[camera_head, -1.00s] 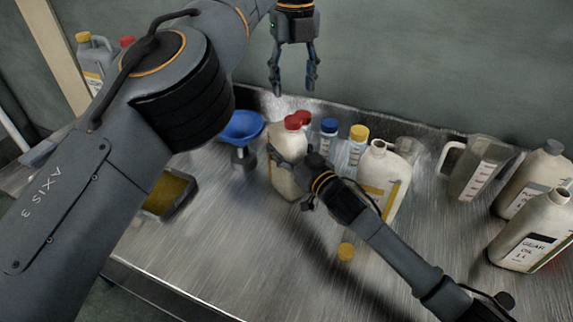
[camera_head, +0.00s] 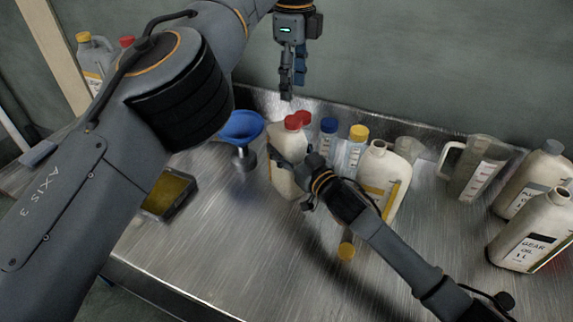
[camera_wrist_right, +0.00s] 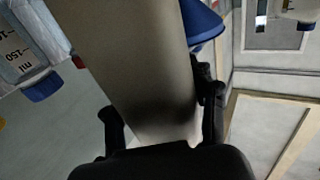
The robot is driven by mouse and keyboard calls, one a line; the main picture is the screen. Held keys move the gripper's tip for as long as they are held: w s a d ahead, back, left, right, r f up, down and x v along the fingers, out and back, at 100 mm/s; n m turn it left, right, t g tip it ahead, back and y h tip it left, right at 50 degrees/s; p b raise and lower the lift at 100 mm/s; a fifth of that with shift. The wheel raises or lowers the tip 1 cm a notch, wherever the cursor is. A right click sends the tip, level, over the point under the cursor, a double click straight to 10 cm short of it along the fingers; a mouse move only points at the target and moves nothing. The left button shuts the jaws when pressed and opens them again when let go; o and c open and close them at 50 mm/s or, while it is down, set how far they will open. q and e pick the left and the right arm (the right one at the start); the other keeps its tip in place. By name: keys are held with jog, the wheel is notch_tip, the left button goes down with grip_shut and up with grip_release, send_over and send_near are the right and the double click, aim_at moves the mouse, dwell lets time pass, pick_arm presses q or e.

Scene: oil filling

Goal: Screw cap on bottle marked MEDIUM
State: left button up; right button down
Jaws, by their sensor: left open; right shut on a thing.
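A white bottle with a red cap (camera_head: 285,182) stands on the metal table, left of centre in the head view. My right gripper (camera_head: 292,162) is shut on it. In the right wrist view the bottle (camera_wrist_right: 138,70) fills the space between the fingers. The red cap (camera_head: 293,122) sits at its top; I cannot tell how tight it is. My left gripper (camera_head: 293,90) is open and empty, above and behind the red cap. No MEDIUM marking is readable.
A blue funnel (camera_head: 240,127) stands left of the held bottle. Small blue-capped (camera_head: 329,126) and yellow-capped (camera_head: 359,133) bottles stand behind. A tray of oil (camera_head: 170,192) is at the left. A clear pitcher (camera_head: 478,168) and grey jugs (camera_head: 535,230) are at the right.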

aim_at(293, 119)
pick_arm(q)
jog(key=shift+f, duration=3.95)
